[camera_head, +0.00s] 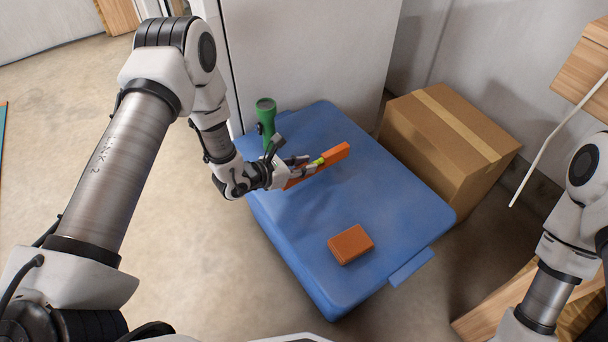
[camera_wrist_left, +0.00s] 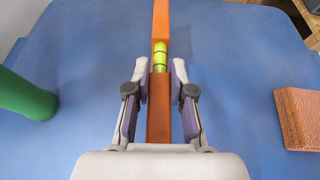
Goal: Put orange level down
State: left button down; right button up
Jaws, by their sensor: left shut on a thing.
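The orange level (camera_head: 336,154) is a long bar with a yellow-green vial, over the blue lid (camera_head: 390,200) of a bin-like box. My left gripper (camera_head: 304,166) is shut on it near the vial. In the left wrist view the level (camera_wrist_left: 160,22) runs straight out between the two fingers (camera_wrist_left: 160,80), one on each side. I cannot tell whether the level touches the lid. My right arm shows at the right edge; its gripper is out of view.
A green flashlight-like object (camera_head: 266,120) stands on the lid's far left part, close to my left gripper. A brown leather item (camera_head: 350,244) lies near the front. A cardboard box (camera_head: 440,135) stands to the right. The lid's middle and right are clear.

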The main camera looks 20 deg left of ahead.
pick_arm(q)
notch_tip(320, 180, down, 3)
jog(key=shift+f+b, duration=0.1)
jog(key=shift+b, duration=0.3)
jog(key=shift+r, duration=0.25)
jog(key=shift+f, duration=0.15)
jog(key=c, duration=1)
grip_release()
